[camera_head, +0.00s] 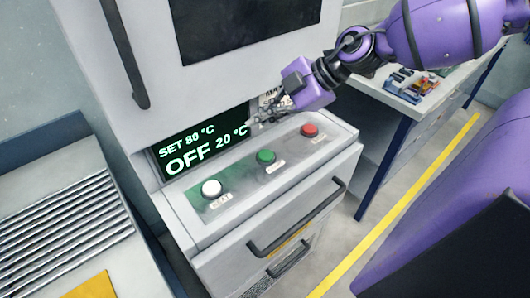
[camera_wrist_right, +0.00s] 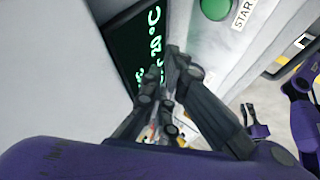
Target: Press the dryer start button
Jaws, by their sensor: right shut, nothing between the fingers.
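The dryer's sloped panel carries a green button (camera_head: 265,157), with a white button (camera_head: 211,188) to its left and a red button (camera_head: 309,130) to its right. In the right wrist view the green button (camera_wrist_right: 215,8) shows at the top edge, its label partly cut off and reading "STAR". My right gripper (camera_head: 254,118) is shut and empty in front of the display's right end, behind the panel and apart from the green button. Its fingers also show in the right wrist view (camera_wrist_right: 174,60). A small black-and-purple arm end (camera_wrist_right: 255,121), apparently my left gripper, shows there too.
The display (camera_head: 200,143) reads "SET 80 °C" and "OFF 20 °C". A drawer handle (camera_head: 298,217) juts out below the panel. A ribbed rack (camera_head: 62,235) is at left. A bench (camera_head: 440,88) with small parts stands at right, beside a yellow floor line (camera_head: 405,198).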

